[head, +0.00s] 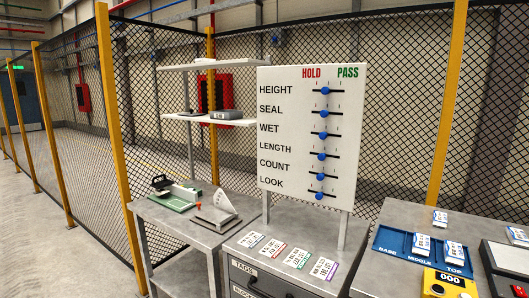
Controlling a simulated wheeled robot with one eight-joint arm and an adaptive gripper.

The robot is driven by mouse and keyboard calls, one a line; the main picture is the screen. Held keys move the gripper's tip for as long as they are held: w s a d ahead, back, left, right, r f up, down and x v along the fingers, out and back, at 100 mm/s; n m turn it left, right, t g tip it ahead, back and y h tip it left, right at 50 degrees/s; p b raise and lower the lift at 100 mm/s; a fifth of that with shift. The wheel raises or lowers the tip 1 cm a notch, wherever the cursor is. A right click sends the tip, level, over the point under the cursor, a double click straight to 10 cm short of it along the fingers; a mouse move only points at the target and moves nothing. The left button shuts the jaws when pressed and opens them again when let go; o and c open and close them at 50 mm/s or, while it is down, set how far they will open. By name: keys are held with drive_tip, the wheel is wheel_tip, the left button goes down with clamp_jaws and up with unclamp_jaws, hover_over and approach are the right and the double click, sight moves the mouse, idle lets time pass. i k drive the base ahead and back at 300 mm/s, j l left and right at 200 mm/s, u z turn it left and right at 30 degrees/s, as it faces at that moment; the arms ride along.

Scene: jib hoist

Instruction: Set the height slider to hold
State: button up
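A white board (278,140) on grey posts stands upright behind the cabinet. It carries several labelled rows with sliders. The height slider is the top row, and its blue knob (325,90) sits about mid-slot, between the red HOLD heading (311,72) on the left and the green PASS heading (347,72) on the right. The knobs below, such as the seal knob (323,112) and the look knob (319,195), also sit near the middle of their slots. My gripper is not in view.
A grey cabinet (243,268) with tags on top stands below the board. A bench with tools (170,215) is at left. At right, a table holds a blue tray (391,240) and a yellow counter (447,286). Mesh fencing (400,110) runs behind.

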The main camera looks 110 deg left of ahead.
sight(325, 90)
drive_tip(key=u, duration=3.5)
